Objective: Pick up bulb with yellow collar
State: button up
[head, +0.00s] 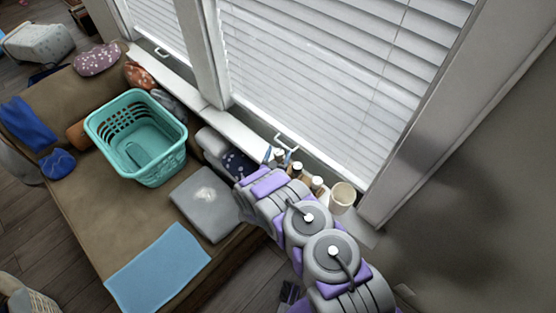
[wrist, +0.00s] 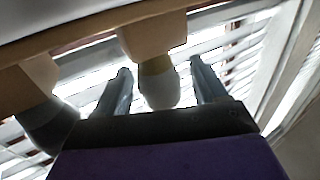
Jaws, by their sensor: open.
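In the wrist view, the bulb with the yellow collar (wrist: 158,88) sits between the two fingers of my gripper (wrist: 160,68). Its pale rounded end points toward the palm, and its yellowish collar meets a tan block-like part. My gripper is open, with a visible gap on each side of the bulb. In the head view, my gripper (head: 279,156) is at the window sill, where a small item shows between the fingers. The collar's colour cannot be told there.
A darker similar item (wrist: 48,122) is left of my gripper in the wrist view. On the sill, small items (head: 317,185) and a cream cup (head: 342,195) stand close by. A brown bench (head: 75,200) holds a teal basket (head: 165,172) and a grey cushion (head: 205,205).

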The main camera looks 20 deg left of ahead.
jog(key=shift+c, duration=0.5)
jog(key=c, duration=0.9)
jog(key=shift+c, duration=0.2)
